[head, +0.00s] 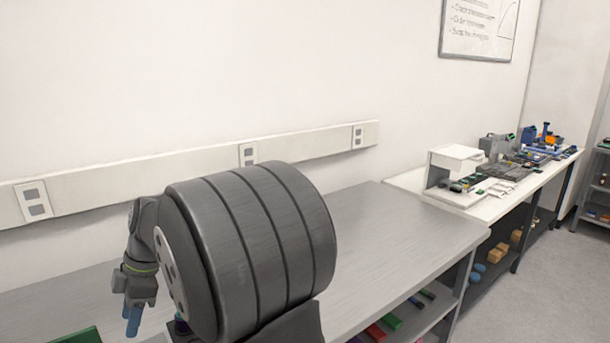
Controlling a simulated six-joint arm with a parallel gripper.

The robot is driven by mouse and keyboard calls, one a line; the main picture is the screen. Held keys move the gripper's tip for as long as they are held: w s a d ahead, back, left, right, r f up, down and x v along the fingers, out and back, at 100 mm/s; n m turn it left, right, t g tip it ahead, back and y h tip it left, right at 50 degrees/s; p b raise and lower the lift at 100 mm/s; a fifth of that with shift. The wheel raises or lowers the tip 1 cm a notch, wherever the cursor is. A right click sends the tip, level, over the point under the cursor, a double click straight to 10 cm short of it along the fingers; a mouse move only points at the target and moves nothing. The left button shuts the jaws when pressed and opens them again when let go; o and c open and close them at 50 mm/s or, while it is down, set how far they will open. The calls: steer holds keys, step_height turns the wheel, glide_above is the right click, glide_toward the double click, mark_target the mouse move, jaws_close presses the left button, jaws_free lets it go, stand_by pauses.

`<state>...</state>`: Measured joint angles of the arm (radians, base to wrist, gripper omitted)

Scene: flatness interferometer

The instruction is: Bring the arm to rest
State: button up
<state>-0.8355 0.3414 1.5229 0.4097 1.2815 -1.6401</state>
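My gripper (132,322) shows at the lower left of the head view, at the end of my arm. It points down, with blue fingertips, above the left part of the grey bench (390,222). The fingers appear close together, but at this size and angle I cannot tell whether they are open or shut. I see nothing clearly held between them. The large near part of my arm hides the middle of the bench and whatever lies behind it.
A green item (80,337) lies at the lower left edge. The bench top right of my arm is bare. Beyond it, a white table (430,184) carries a white stand (455,160) and several small devices. A wall rail (200,162) with sockets runs behind.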

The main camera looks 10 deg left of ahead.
steer(key=s+a+r+t+h, duration=0.1)
steer(key=s+a+t+h, duration=0.2)
steer(key=s+a, duration=0.1)
steer(key=shift+s+a, duration=0.25)
stand_by(0.8)
steer(key=shift+o, duration=0.2)
stand_by(2.8)
